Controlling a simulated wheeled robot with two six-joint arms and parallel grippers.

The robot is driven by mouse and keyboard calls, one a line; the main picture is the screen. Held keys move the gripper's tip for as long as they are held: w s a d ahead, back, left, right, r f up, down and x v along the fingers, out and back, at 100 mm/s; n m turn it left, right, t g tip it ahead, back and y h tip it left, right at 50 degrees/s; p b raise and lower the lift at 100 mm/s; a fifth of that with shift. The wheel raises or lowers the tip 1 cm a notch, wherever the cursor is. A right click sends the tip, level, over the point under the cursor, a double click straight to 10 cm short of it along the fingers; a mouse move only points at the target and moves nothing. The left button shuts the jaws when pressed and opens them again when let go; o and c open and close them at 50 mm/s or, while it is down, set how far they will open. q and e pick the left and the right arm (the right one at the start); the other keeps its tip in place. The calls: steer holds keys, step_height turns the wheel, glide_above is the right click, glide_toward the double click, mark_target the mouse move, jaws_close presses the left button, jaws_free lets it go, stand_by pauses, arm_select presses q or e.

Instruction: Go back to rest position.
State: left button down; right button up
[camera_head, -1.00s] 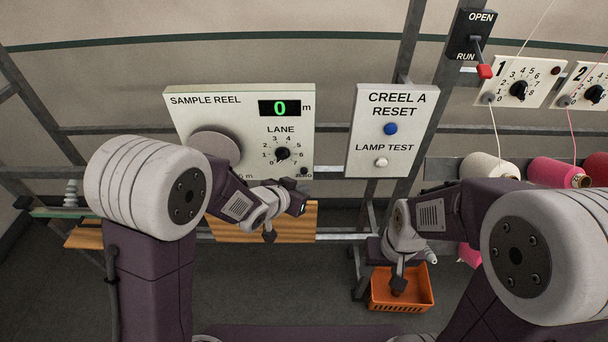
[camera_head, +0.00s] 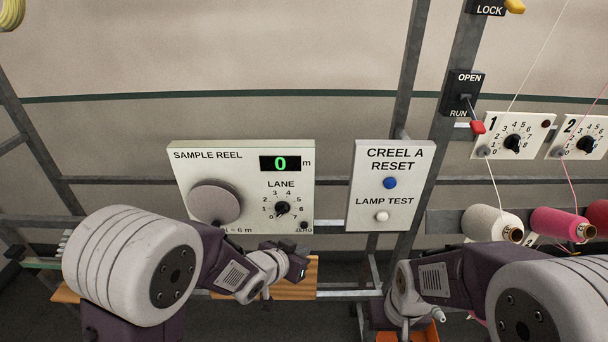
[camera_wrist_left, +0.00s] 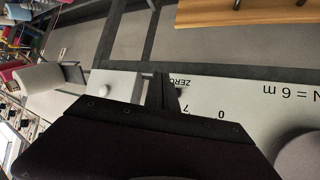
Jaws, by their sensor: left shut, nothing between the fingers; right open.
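My left gripper (camera_head: 297,267) is just below the lower right part of the sample reel panel (camera_head: 245,160) in the head view. Its fingers are shut and empty; they also show in the left wrist view (camera_wrist_left: 161,92), in front of the panel's face near the ZERO lettering. I cannot tell whether they touch the panel. My right gripper (camera_head: 405,330) is low in the head view, by the orange crate (camera_head: 428,334), and the bottom edge cuts it off. It is open, and nothing shows in it.
The creel reset panel (camera_head: 391,170) has a blue button and a white button. To the right are lane dials (camera_head: 513,140), a red-tipped OPEN/RUN lever (camera_head: 477,127) and yarn cones (camera_head: 490,225). A wooden board (camera_head: 295,285) lies behind my left gripper. Metal frame bars cross the wall.

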arm_select(q)
steer(key=a+f+n+y+b, duration=0.4)
steer(key=a+f+b, duration=0.8)
steer(key=a+b, duration=0.1)
steer(key=s+a+f+n+g, duration=0.1)
steer(key=s+a+f+g, duration=0.1)
steer(key=s, duration=0.7)
steer(key=s+a+f+n+g+y, duration=0.1)
steer(key=s+a+f+g, duration=0.1)
steer(key=s+f+g, duration=0.3)
steer(key=s+g, duration=0.1)
steer(key=s, duration=0.2)
steer(key=shift+s, duration=0.4)
steer(key=shift+a+f, duration=0.1)
